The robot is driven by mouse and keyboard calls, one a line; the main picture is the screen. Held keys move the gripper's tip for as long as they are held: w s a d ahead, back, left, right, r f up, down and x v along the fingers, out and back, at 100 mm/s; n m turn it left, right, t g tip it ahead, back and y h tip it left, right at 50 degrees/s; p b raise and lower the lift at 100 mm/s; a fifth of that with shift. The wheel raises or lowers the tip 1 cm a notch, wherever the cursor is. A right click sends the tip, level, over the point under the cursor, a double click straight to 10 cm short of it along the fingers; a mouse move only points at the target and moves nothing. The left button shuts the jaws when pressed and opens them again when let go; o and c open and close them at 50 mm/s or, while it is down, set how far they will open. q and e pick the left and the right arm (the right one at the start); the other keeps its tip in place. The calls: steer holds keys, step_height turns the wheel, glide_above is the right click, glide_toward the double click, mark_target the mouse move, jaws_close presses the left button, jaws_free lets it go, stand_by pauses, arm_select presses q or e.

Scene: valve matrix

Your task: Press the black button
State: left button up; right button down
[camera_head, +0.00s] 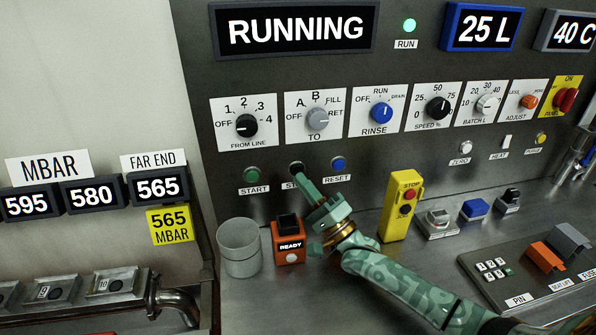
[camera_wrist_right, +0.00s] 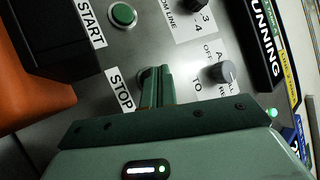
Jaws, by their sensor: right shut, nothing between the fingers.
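The black button (camera_head: 296,167) sits on the grey panel between the green START button (camera_head: 251,174) and the blue RESET button (camera_head: 338,164). Its label is mostly covered in the head view and reads STOP in the wrist view. My right gripper (camera_head: 301,180) is shut and empty, its fingertips just below the black button in the head view. In the right wrist view the shut fingers (camera_wrist_right: 157,82) point at the panel beside the STOP label (camera_wrist_right: 121,92) and hide most of the button there. I cannot tell whether they touch it. My left gripper is not in view.
Above are a row of knobs, including the white-grey TO knob (camera_head: 317,118), and a RUNNING display (camera_head: 295,29). Below stand a grey cup (camera_head: 239,248), an orange READY box (camera_head: 289,243) and a yellow STOP pendant (camera_head: 401,205) right of my gripper.

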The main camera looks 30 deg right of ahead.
steer(key=shift+f, duration=0.35)
arm_select(q)
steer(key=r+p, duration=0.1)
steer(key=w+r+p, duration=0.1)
steer(key=p, duration=0.1)
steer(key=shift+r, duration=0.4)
arm_select(e)
steer(key=s, duration=0.2)
steer(key=s+a, duration=0.1)
steer(key=s, duration=0.1)
steer(key=shift+s+f, duration=0.1)
steer(key=shift+f, duration=0.25)
steer(key=shift+r, duration=0.25)
